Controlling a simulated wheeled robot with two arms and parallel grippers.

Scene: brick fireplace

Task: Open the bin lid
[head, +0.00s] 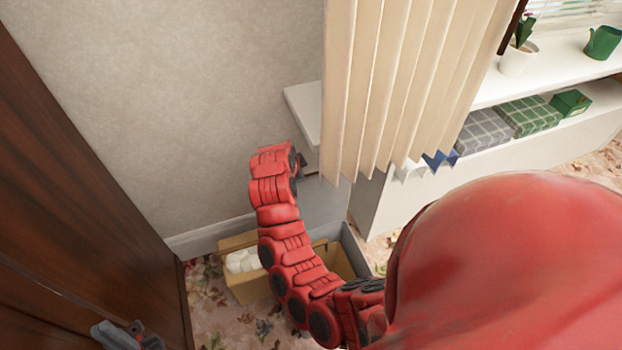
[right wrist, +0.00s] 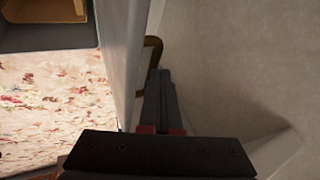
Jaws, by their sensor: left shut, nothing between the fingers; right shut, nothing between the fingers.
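The bin (head: 353,248) stands low by the wall, a grey-rimmed box with a tan inside, partly hidden by my right arm. A grey panel (head: 325,205), apparently its lid, stands raised at its back. In the right wrist view the pale panel (right wrist: 121,55) is seen nearly edge-on, with a brown handle (right wrist: 153,50) on its wall side. My right gripper (right wrist: 160,85) is shut and empty beside the panel, close below the handle; contact is unclear. My left gripper (head: 135,332) is shut and empty at the bottom left, away from the bin.
A tan box (head: 245,285) with white round items stands left of the bin. A dark wooden surface (head: 90,190) fills the left side. A beige curtain (head: 400,80) hangs in front of a white shelf (head: 545,85) with plant pots and boxes. Floral carpet shows between them.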

